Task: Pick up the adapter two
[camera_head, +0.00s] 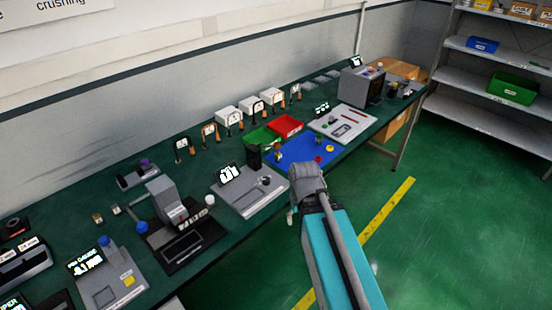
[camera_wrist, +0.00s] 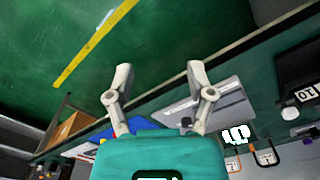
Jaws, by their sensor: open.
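No label for adapter two is readable, so I cannot tell which small part it is. Two small brass-coloured parts, a left one (camera_head: 97,218) and a right one (camera_head: 115,209), stand on the green bench at the left in the head view. Other small parts lie on the blue mat (camera_head: 300,150). My gripper (camera_wrist: 158,68) is open, with its two grey fingers apart and nothing between them. In the head view my arm reaches to the bench's front edge, and its gripper end is small and partly hidden.
The long green bench (camera_head: 60,205) carries a grey instrument with a display (camera_head: 247,192), a red bin (camera_head: 286,126), a green bin (camera_head: 262,137) and several meters. Shelves (camera_head: 490,52) stand at the right. The green floor (camera_head: 450,240) is clear.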

